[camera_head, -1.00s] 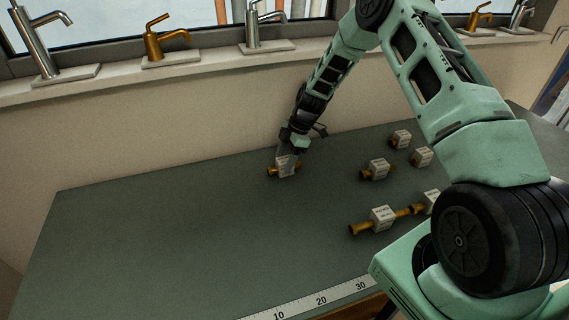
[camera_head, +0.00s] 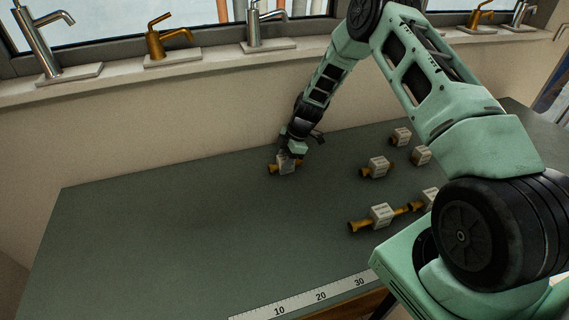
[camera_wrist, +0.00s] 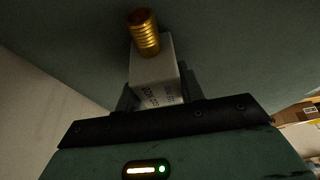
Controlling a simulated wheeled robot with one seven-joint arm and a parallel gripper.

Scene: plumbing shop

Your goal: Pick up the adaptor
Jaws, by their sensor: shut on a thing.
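A brass fitting with a white printed block around its middle (camera_head: 285,164) is at the back middle of the green table. I take it for the adaptor, though its label is too small to read in the head view. My gripper (camera_head: 288,158) is over it, shut on the white block. In the wrist view the white block (camera_wrist: 155,80) is between the fingers, and a threaded brass end (camera_wrist: 143,33) sticks out beyond it. The fingers are mostly hidden by the block and the gripper body. I cannot tell whether the fitting touches the table.
Several other blocked fittings lie to the right, including a short brass one (camera_head: 375,167), a longer brass one (camera_head: 381,215) and a pale block (camera_head: 401,137). A ruler strip (camera_head: 320,296) runs along the front edge. The table's left half is clear. Taps stand on the sill behind.

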